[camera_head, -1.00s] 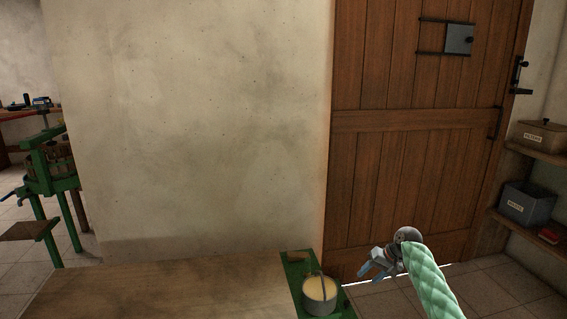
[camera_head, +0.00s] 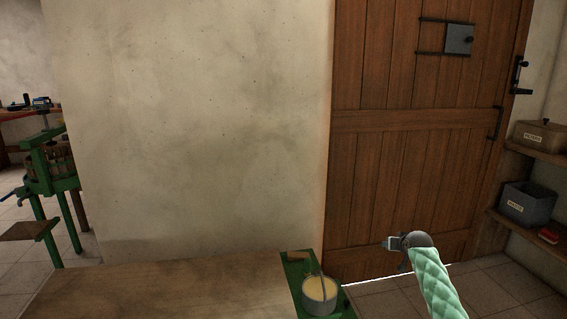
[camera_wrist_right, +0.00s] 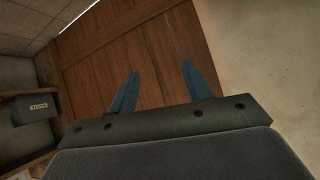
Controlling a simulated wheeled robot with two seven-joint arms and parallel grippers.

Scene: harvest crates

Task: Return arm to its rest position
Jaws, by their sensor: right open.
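My right arm (camera_head: 436,285), in a pale green padded sleeve, comes in from the bottom right of the head view. My right gripper (camera_head: 390,243) is raised in front of the wooden door, to the right of the table's end. In the right wrist view its two blue-grey fingers (camera_wrist_right: 158,90) stand apart with nothing between them, and the door's planks show behind. In the head view the fingers are small and partly hidden by the wrist. My left gripper is not in view.
A wooden table (camera_head: 170,285) has a green end (camera_head: 292,268) holding a pot of pale yellow contents (camera_head: 319,296). The wooden door (camera_head: 420,170) is shut. Shelves at right hold a grey bin (camera_head: 527,203) and a brown box (camera_head: 540,134). A green press (camera_head: 50,170) stands far left.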

